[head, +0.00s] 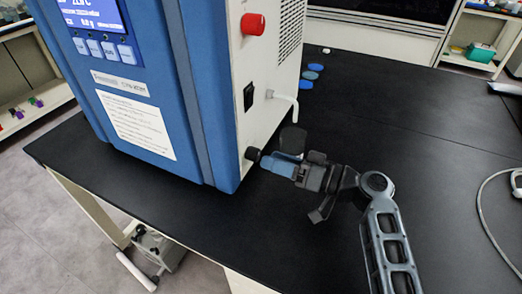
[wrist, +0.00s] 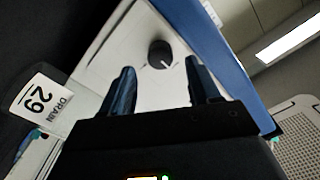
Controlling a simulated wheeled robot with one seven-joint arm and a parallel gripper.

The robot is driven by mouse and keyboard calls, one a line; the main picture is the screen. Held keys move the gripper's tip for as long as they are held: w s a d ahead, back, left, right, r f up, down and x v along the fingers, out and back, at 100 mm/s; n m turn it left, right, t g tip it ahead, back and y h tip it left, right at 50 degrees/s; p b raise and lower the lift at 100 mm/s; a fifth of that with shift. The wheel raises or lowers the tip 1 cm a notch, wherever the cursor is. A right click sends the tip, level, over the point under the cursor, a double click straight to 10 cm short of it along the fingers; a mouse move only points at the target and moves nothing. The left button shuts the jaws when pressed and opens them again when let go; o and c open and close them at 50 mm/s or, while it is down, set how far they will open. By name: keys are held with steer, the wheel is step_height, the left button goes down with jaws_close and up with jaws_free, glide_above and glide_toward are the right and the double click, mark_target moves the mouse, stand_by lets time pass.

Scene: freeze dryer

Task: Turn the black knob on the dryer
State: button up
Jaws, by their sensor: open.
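The blue and white dryer (head: 150,110) stands on the black bench. Its black knob (head: 253,153) sits low on the white side panel. In the wrist view the knob (wrist: 160,54) is round, with a white pointer line running toward the lower right. My gripper (head: 270,160) is at the knob's right in the head view, its fingers pointing at it. In the wrist view my two blue fingers (wrist: 160,80) are apart, with the knob ahead between their tips. The fingers do not appear to touch the knob.
A red knob (head: 253,23), a black switch (head: 249,97) and a white spout (head: 285,100) are on the same side panel. Blue discs (head: 312,71) lie on the bench (head: 400,130) behind. The wrist view shows a "DRAIN 29" label (wrist: 40,100). The bench's right side is mostly clear.

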mark_target(259, 155)
steer(key=shift+p+x, duration=0.35)
steer(key=shift+x, duration=1.9)
steer(key=c, duration=1)
